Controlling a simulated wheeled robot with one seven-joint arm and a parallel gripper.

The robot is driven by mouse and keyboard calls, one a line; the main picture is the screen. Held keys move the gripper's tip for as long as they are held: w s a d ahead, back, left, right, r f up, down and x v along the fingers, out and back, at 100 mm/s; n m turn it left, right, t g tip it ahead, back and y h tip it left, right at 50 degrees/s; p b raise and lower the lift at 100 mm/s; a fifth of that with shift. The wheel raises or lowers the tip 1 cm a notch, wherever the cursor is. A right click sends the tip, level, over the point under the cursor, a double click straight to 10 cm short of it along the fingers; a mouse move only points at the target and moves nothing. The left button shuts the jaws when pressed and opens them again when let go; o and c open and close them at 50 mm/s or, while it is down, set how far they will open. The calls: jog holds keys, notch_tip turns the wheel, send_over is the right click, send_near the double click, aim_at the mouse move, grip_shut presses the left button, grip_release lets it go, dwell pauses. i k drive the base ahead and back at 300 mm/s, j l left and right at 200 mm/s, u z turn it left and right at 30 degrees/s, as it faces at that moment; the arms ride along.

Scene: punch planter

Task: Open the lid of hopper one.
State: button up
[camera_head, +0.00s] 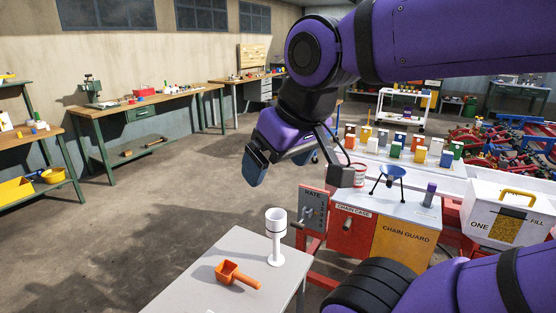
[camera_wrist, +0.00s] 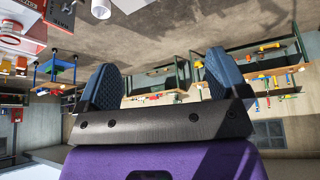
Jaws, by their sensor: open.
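Hopper one (camera_head: 478,222) is the white box marked ONE and FILL at the right of the head view. Its white lid (camera_head: 487,190) lies on top and looks shut, with a yellow bar handle (camera_head: 517,196) on it. My arm hides none of the handle, but the box's right side runs out of the picture. My gripper (camera_head: 256,168) hangs in the air well to the left of the hopper, above the open floor. In the wrist view its two blue pads (camera_wrist: 162,82) stand wide apart with nothing between them. I cannot make out hopper one in the wrist view.
A red and yellow chain case (camera_head: 352,232) stands left of the hopper, with a blue funnel on a stand (camera_head: 388,178) on top. A small grey table (camera_head: 215,270) holds an orange scoop (camera_head: 236,276) and a white cylinder (camera_head: 275,236). The floor at left is clear.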

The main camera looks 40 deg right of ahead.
aim_at(524, 199)
jog(key=z, duration=2.8)
jog(key=i+j+u, duration=0.15)
jog(key=i, duration=0.3)
jog(key=i+u, duration=0.2)
jog(key=i, duration=0.2)
